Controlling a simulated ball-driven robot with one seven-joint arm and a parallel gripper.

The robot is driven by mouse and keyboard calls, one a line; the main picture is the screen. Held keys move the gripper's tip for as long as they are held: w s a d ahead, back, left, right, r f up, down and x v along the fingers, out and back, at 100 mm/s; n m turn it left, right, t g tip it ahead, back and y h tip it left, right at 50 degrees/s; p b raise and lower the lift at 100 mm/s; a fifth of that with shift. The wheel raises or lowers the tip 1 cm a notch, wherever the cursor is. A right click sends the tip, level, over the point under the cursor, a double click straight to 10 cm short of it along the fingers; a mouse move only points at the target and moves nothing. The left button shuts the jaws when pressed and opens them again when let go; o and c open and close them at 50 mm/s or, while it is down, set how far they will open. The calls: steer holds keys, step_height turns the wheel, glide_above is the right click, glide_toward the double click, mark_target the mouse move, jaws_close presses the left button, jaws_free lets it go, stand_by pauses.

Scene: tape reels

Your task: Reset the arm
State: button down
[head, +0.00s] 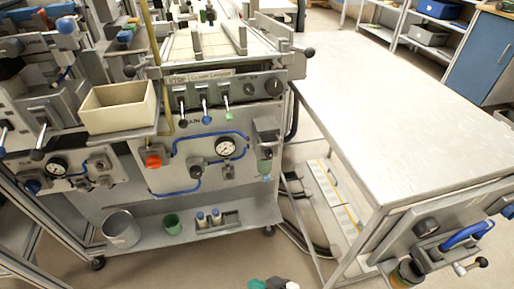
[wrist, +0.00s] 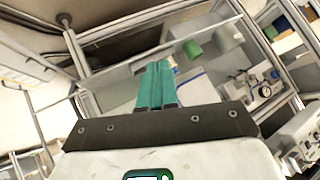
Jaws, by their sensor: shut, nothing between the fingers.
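My gripper (wrist: 158,66) shows in the wrist view with its two teal fingers side by side and touching, with nothing between them. Its dark mounting plate and white body fill the bottom of that view. In the head view only a small teal, dark and white piece of my gripper (head: 268,284) shows at the bottom edge, in front of the machine. The rest of my arm is out of the head view. The fingers appear to touch nothing.
A machine bench (head: 205,165) with levers, gauges and a cream bin (head: 118,107) stands ahead and left. Its lower shelf holds a grey bucket (head: 121,229) and green cup (head: 172,224). A bare metal table (head: 400,110) stands right. Some floor is clear in front.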

steer(key=s+d+r+m+g+h, duration=0.1)
steer(key=s+d+g+h, duration=0.1)
steer(key=s+d, duration=0.5)
steer(key=s+d+r+m+g+h, duration=0.1)
steer(key=s+d+m+h, duration=0.2)
steer(key=d, duration=0.8)
steer(key=s+d+g+h, duration=0.2)
steer(key=s+d, duration=0.4)
steer(key=d, duration=0.3)
step_height(320, 180, up, 18)
steer(key=s+p, duration=0.1)
steer(key=p, duration=1.6)
steer(key=shift+d+f+m+h, duration=0.15)
steer(key=shift+f+m+h, duration=0.05)
steer(key=shift+m+h, duration=0.1)
